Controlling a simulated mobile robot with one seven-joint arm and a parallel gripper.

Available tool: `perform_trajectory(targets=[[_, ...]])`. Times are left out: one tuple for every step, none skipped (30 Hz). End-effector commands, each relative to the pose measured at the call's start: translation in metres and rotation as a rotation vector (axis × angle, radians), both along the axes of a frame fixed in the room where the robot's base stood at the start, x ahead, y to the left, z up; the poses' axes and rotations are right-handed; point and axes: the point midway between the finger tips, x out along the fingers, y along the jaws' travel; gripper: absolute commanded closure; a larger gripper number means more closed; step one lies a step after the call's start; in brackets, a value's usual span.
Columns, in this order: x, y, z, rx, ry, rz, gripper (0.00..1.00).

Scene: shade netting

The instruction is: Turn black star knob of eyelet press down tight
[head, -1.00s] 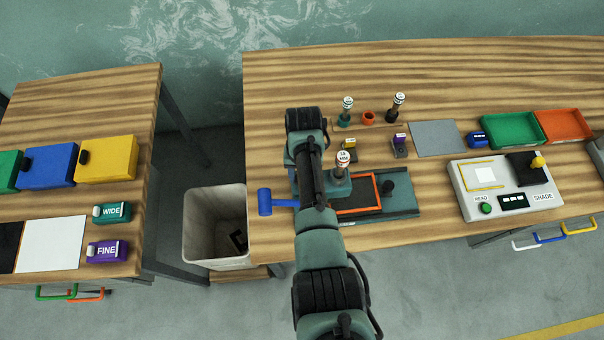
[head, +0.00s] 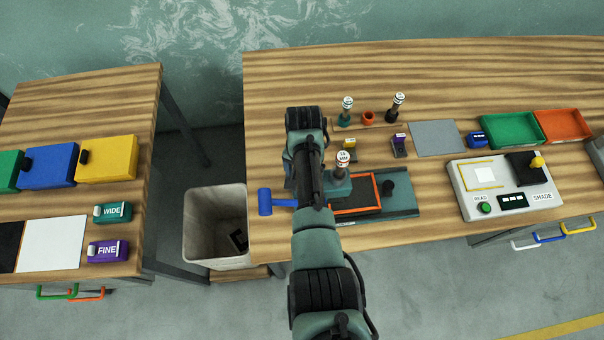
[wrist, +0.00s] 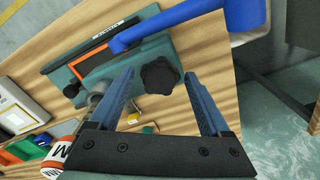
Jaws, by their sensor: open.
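The eyelet press has a teal base (head: 402,206), an orange-edged frame (head: 376,190) and a blue lever (head: 266,202) at its left. In the wrist view its black star knob (wrist: 160,76) stands on the teal body, between the fingers in the picture. My arm hides the knob in the head view. My gripper (wrist: 160,72) is open, one finger on each side of the knob in the picture. I cannot tell whether either finger touches it. The blue lever (wrist: 170,24) passes just beyond the fingertips in the wrist view.
A white-capped post (head: 343,162) stands close right of my arm. Two more capped tools (head: 347,112) and an orange cup (head: 368,118) are behind. A shade reader (head: 505,188) is to the right. A bin (head: 216,225) stands in the gap at left.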

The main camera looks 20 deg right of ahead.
Motion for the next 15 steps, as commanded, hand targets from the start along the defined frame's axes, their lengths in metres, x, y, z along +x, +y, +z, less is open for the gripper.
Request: perform_trajectory(targets=[[0.0, 0.0, 0.006, 0.0, -0.001, 0.0, 0.19], [0.001, 0.0, 0.008, -0.001, -0.002, 0.001, 0.19], [0.001, 0.0, 0.012, -0.001, -0.002, 0.001, 0.19], [0.0, 0.0, 0.014, 0.0, -0.001, 0.001, 0.19], [0.0, 0.0, 0.017, -0.001, -0.001, 0.001, 0.19], [0.0, 0.0, 0.02, 0.0, -0.001, 0.001, 0.19], [0.001, 0.0, 0.022, -0.001, -0.002, 0.001, 0.19], [0.001, 0.0, 0.025, -0.001, -0.002, 0.001, 0.19], [0.001, 0.0, 0.026, -0.001, -0.002, 0.001, 0.19], [0.001, 0.0, 0.028, -0.001, -0.002, 0.001, 0.19], [0.001, 0.0, 0.031, -0.001, -0.003, 0.001, 0.19], [0.001, 0.0, 0.034, -0.001, -0.002, 0.001, 0.19], [0.001, 0.0, 0.036, -0.001, -0.002, 0.001, 0.19], [0.001, 0.0, 0.038, -0.001, -0.002, 0.001, 0.19], [0.0, 0.0, 0.041, -0.001, -0.001, 0.001, 0.19]])
